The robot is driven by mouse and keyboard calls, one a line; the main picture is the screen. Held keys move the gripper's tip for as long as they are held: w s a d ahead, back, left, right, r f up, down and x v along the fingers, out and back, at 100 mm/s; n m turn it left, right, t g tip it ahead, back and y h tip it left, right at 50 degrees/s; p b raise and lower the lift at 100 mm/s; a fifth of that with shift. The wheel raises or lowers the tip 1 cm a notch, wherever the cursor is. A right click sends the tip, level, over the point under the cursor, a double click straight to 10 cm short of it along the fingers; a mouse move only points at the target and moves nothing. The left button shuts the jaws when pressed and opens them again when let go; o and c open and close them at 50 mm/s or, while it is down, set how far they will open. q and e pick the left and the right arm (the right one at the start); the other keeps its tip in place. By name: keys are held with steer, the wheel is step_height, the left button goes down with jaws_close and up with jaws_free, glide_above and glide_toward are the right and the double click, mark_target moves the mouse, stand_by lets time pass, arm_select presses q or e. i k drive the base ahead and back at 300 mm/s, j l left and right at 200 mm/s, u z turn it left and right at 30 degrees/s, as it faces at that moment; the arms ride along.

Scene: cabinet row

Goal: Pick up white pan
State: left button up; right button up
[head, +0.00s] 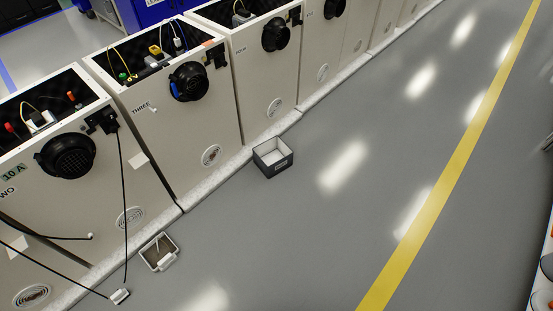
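A small white pan-like tray (166,262) with a grey inside lies on the floor at the lower left, close to the light curb of the cabinet row. A thin pale piece shows inside it, too small to make out. I take this tray to be the white pan, though its exact shape is hard to tell. Nothing is touching it from above. Neither of my grippers shows in the head view.
A dark open box with a pale inside (273,168) stands on the floor farther up the row. White cabinets (215,130) line the left. Black cables hang to a white plug (120,296). Grey floor is clear up to a yellow line (440,188); cluttered items edge the right.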

mark_target(167, 257)
steer(key=u, duration=1.5)
